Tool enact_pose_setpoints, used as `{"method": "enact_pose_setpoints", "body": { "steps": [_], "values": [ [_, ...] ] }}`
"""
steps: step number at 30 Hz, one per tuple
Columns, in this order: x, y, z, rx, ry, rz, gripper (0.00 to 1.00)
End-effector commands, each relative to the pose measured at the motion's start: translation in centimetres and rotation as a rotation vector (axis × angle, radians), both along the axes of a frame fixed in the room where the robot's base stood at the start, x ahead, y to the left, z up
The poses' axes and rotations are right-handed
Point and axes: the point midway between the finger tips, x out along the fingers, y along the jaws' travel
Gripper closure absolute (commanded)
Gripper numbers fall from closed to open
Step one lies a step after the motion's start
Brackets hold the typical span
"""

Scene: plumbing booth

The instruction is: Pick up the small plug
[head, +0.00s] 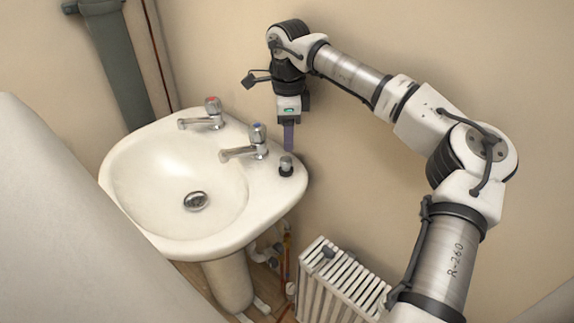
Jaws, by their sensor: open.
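The small plug (286,165) stands on the right rim of the white basin (128,172). It has a dark base and a paler grey top. My gripper (289,148) points down just above the plug, with its purple-blue fingers ending close over the plug's top. The gripper is open and holds nothing that I can see. The gap between the fingers is hidden from this angle, and I cannot tell whether they touch the plug.
The tap with a blue mark (257,140) stands just left of the plug and my gripper. The red-marked tap (212,112) is farther left. A drain (197,201) sits in the bowl. A white radiator (335,285) stands below, right of the basin. The wall is close behind.

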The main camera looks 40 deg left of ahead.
Motion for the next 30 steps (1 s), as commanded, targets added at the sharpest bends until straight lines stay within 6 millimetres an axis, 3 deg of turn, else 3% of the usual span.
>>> {"method": "enact_pose_setpoints", "body": {
  "steps": [10, 18, 25, 30],
  "values": [
    [-0.3, 0.0, -2.5, 0.0, 0.003, 0.0, 0.47],
    [-0.9, 0.0, -6.3, 0.002, 0.003, 0.0, 0.47],
    [-0.9, 0.0, -6.7, 0.002, 0.001, 0.0, 0.47],
    [-0.9, 0.0, -6.7, 0.002, 0.001, 0.0, 0.67]
  ]
}}
